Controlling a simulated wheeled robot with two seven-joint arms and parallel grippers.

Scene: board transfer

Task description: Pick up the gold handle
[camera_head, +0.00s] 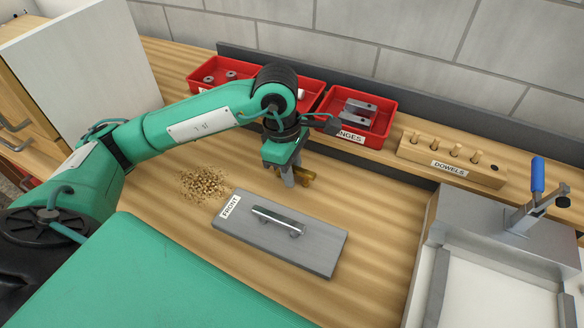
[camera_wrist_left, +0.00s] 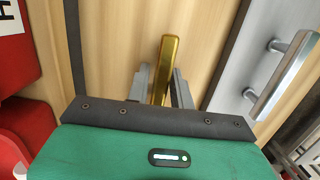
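The gold handle (camera_head: 307,176) is a short brass-coloured bar near the far edge of the grey board. In the left wrist view the gold handle (camera_wrist_left: 167,70) lies between the two grey fingers of my left gripper (camera_wrist_left: 160,88) and sticks out past their tips. In the head view my left gripper (camera_head: 290,176) points down, low over the bench and partly hiding the bar. The fingers are close around it, but I cannot tell whether both press on it. My right gripper is not in view.
A grey board (camera_head: 315,255) labelled FRONT with a silver handle (camera_head: 278,220) lies nearby. Wood shavings (camera_head: 203,183) are left of it. Red bins (camera_head: 375,132) and a dowel block (camera_head: 452,163) stand behind. A fixture with a blue-handled clamp (camera_head: 537,177) is at right.

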